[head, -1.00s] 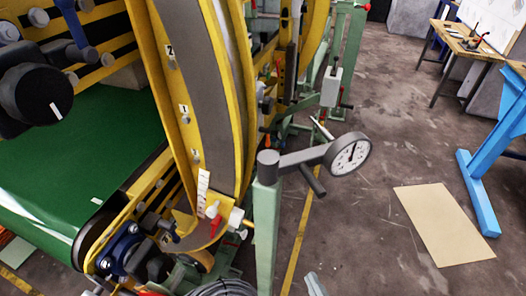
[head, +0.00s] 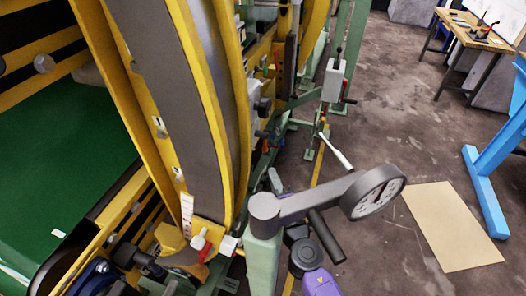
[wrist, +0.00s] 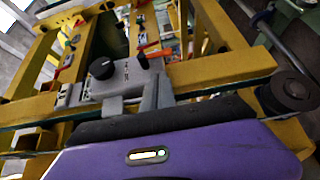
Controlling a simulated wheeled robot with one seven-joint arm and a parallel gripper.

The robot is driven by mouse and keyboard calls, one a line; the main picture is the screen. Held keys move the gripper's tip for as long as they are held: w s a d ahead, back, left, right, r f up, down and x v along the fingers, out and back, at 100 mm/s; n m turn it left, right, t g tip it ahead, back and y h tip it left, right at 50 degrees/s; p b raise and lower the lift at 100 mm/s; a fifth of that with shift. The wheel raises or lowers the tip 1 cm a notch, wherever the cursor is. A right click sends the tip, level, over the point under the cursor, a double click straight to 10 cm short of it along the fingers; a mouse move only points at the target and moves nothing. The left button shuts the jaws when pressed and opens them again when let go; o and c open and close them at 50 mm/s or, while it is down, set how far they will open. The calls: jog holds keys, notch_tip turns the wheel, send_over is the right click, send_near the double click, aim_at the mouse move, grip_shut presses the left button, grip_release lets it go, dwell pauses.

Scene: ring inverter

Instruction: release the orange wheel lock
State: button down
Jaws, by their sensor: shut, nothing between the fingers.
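I cannot single out the orange wheel lock with certainty. In the wrist view, a small orange-red lever (wrist: 151,49) with a black part stands just beyond my gripper (wrist: 153,88), beside a grey box (wrist: 125,77) with a black knob. My grey fingers are shut and empty, close in front of the box; I cannot tell whether they touch it. In the head view, a small orange part (head: 262,134) shows on the machine's right side. My purple arm (head: 318,283) enters at the bottom there, and the gripper is mostly hidden behind the dial gauge's arm.
The dial gauge (head: 379,191) on its green post (head: 262,262) stands close to my arm. The curved yellow and grey ring (head: 190,110) fills the left. Open floor lies right, with a cardboard sheet (head: 445,225).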

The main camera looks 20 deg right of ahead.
jog(key=w+b, duration=0.1)
jog(key=w, duration=0.9)
jog(key=shift+d, duration=0.2)
jog(key=shift+f+b, duration=0.1)
jog(key=shift+b, duration=0.5)
jog(key=shift+d+f+t+b, duration=0.1)
jog(key=shift+t+b, duration=0.2)
jog(key=shift+b, duration=0.95)
